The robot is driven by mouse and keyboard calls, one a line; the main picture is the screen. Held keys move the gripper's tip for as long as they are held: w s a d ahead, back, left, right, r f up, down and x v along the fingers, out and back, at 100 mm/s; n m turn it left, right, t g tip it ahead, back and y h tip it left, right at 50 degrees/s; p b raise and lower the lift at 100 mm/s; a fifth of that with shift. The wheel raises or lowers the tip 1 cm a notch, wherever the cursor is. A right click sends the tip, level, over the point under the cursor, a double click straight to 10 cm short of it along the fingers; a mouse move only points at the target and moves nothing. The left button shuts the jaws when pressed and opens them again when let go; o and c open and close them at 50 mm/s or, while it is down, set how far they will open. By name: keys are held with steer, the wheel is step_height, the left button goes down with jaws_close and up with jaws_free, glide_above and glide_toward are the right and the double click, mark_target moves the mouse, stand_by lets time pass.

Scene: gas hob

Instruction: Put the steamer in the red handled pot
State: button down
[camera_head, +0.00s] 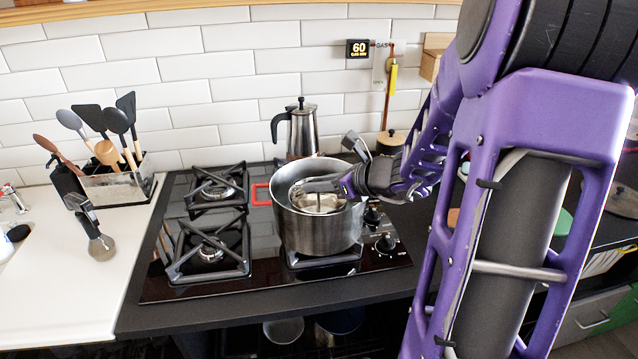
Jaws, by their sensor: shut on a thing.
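The red handled pot (316,236) is a steel pot on the front right burner of the hob. Its red handle (261,194) points left. The steamer (318,205) is a metal piece inside the pot's mouth, below the rim at least in part. My gripper (338,186) reaches in from the right over the pot's rim and is shut on the steamer. The fingertips are small and partly lost against the steel. I cannot tell whether the steamer touches the pot's bottom.
A moka pot (301,131) stands behind the pot. The left burners (211,251) are bare. A utensil holder (112,184) stands on the white counter (75,285) at the left. A small lidded jar (391,139) is at the back right. My purple arm covers the right side.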

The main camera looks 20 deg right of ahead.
steer(key=shift+f, duration=0.35)
steer(key=c, duration=0.7)
jaws_free()
steer(key=shift+f, duration=0.1)
steer(key=shift+r, duration=0.25)
steer(key=p+v, duration=0.3)
steer(key=v, duration=0.9)
steer(key=shift+r, duration=0.45)
